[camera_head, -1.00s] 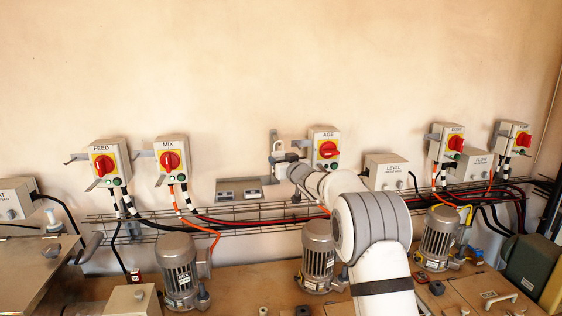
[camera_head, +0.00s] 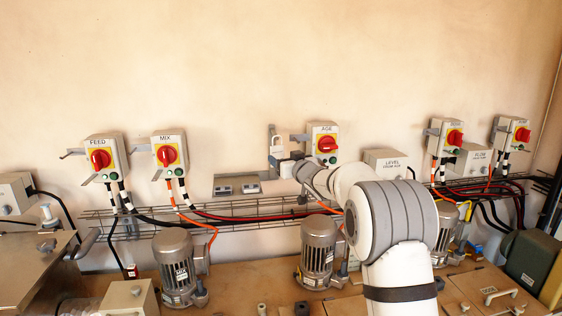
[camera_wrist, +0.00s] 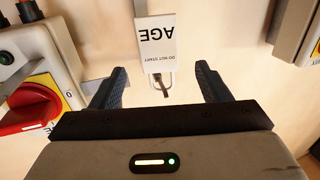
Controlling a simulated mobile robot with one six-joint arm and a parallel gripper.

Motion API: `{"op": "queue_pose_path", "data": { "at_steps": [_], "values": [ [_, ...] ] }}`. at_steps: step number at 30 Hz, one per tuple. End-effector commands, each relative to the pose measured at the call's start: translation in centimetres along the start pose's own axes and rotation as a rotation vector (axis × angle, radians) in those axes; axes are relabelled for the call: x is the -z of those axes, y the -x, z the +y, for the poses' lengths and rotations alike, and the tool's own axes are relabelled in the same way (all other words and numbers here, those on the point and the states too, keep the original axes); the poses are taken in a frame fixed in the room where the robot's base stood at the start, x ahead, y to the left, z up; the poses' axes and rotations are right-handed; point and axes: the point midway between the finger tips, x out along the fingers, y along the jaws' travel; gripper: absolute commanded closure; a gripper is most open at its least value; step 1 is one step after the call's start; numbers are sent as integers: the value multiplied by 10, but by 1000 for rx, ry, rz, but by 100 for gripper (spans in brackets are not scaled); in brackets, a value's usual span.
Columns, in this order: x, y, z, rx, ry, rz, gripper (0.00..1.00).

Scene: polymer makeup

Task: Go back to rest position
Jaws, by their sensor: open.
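My gripper (camera_wrist: 161,72) is open in the wrist view, with one dark finger on each side and nothing gripped. A white tag-like padlock (camera_wrist: 155,45), printed AGE and DO NOT START, appears upside down ahead of it. Its metal shackle shows between the fingers, apart from both. In the head view my gripper (camera_head: 281,166) is small, by the wall left of the AGE switch box (camera_head: 323,129); its fingers are too small to read there. The red AGE handle (camera_wrist: 30,108) is left of my gripper in the wrist view.
FEED (camera_head: 99,143) and MIX (camera_head: 166,139) switch boxes are on the wall to the left. A wire cable tray (camera_head: 240,219) runs below. Motors, including a middle one (camera_head: 317,245), stand on the bench (camera_head: 240,285) under my arm. The upper wall is clear.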

Motion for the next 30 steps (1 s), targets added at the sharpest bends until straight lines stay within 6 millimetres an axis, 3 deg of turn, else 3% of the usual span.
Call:
{"op": "queue_pose_path", "data": {
  "at_steps": [11,14,17,23,30],
  "values": [
    [1,41,4,-32,2,-19,30],
    [3,64,13,-104,4,-70,30],
    [0,103,24,-205,0,-157,30],
    [-26,201,32,-382,-27,-386,30],
    [-80,334,8,-491,-97,-697,30]
  ]
}}
